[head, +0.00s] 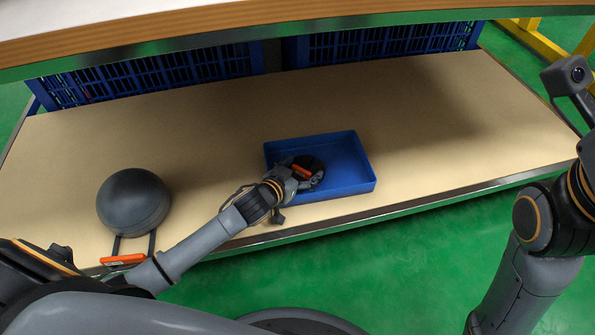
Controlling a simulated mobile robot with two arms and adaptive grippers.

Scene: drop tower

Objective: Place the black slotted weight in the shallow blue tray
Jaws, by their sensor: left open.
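The shallow blue tray (350,160) sits on the tan bench top near its front edge. A dark round shape that looks like the black slotted weight (314,164) lies in the left part of the tray, partly hidden by my left gripper. My left gripper (303,175) reaches in over the tray's left side and is open at the dark shape. An orange strip shows there; I cannot tell whether it belongs to the weight or the gripper. My right gripper is out of the picture; only the right arm shows.
A dark grey dome (133,202) with an orange-gripped handle (122,260) stands on the bench at left, close to my left arm. Blue crates (160,75) line the back under an overhead shelf (200,35). The bench right of the tray is clear.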

